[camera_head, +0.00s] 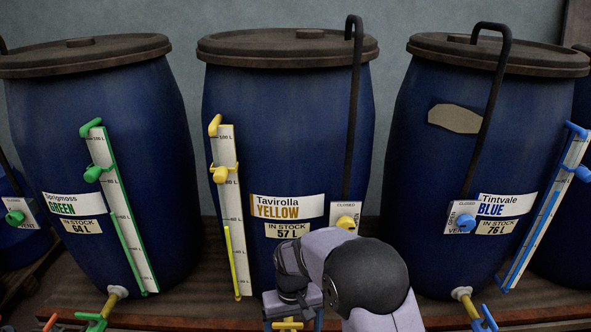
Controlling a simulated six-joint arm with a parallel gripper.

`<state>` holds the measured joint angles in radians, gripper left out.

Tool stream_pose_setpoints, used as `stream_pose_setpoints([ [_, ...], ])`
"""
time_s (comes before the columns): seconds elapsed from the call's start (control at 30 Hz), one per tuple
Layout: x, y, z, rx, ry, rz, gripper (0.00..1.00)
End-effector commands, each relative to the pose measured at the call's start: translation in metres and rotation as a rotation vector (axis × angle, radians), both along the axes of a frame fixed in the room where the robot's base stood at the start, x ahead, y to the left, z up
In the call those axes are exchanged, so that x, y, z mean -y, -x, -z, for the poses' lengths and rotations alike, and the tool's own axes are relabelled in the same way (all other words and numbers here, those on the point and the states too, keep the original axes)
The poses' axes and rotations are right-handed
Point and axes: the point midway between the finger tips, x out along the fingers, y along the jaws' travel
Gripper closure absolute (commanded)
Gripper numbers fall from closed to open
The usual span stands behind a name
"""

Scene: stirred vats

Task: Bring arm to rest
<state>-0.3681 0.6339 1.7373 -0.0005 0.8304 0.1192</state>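My grey-lilac arm with its dark round joint rises from the bottom of the picture, in front of the yellow vat (230,100). My gripper (292,308) is low at the bottom edge, near the yellow tap handle (287,324) of that vat. The gripper's fingers are largely hidden or cut off by the frame edge, so I cannot tell whether they are open or touch the handle. The vat's label reads Tavirolla YELLOW, in stock 57 L.
The green vat (100,95) stands left, its green tap (96,322) at the bottom. The blue vat (425,170) stands right, its blue tap (486,318) low. Gauges with sliders and vent knobs stick out from the vats. Dark pipes rise from the vents. The wooden platform (70,290) lies beneath.

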Motion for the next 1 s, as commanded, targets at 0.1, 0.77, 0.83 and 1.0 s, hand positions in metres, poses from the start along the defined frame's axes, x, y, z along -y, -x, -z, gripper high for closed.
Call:
stream_pose_setpoints([
  [0.1,0.021,0.052,0.013,-0.074,0.022,-0.060,0.16],
  [0.77,0.139,0.186,-0.077,0.010,-0.008,0.179,0.16],
  [0.83,0.144,0.180,-0.086,0.043,-0.013,0.204,0.16],
  [1.0,0.153,0.177,-0.092,0.060,-0.014,0.245,0.16],
])
